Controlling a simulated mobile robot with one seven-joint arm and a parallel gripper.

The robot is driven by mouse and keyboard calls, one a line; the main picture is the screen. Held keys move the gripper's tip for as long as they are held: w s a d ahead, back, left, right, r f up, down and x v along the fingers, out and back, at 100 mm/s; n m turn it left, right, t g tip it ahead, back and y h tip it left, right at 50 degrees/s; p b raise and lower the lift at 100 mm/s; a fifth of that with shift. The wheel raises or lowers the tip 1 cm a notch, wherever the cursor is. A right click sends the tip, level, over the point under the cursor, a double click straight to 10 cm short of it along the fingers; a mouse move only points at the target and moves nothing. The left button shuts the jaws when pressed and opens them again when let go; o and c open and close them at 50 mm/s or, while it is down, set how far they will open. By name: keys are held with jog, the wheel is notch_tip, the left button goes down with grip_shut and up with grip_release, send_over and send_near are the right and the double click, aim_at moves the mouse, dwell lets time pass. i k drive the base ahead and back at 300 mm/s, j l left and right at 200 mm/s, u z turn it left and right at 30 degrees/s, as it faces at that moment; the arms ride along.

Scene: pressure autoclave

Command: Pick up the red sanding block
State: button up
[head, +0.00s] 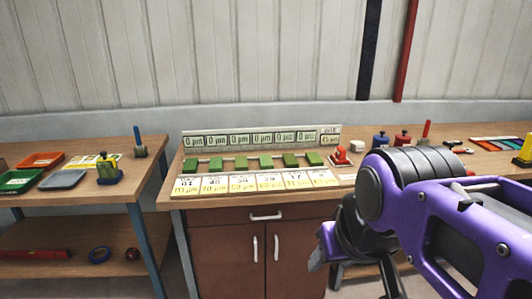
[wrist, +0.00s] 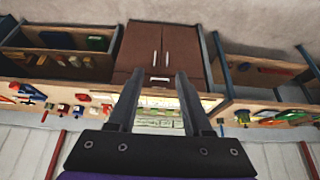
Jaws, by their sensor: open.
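A small red block-like thing (head: 341,156) stands on the middle bench, just right of the row of green blocks (head: 266,163). I take it for the red sanding block, but it is too small to be sure. A red thing also shows in the wrist view (wrist: 106,109), left of the left finger, probably the same one. My gripper (wrist: 157,82) is open and empty, its two dark fingers spread in front of the bench and cupboard, well away from the red thing. In the head view my arm reaches in from the right and my fingers cannot be made out.
White label boards (head: 255,183) lie before and behind the green blocks. Right of them are a white block (head: 357,146), a blue one (head: 380,140) and another red one (head: 403,139). The left bench holds coloured trays (head: 62,179). A brown cupboard (head: 266,255) is below.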

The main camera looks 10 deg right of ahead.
aim_at(338, 158)
jog(key=i+l+u, duration=0.15)
jog(key=l, duration=0.2)
jog(key=i+l+u, duration=0.1)
jog(key=l, duration=0.3)
jog(key=i+l+u, duration=0.15)
jog(key=i+l, duration=0.15)
jog(key=l, duration=0.15)
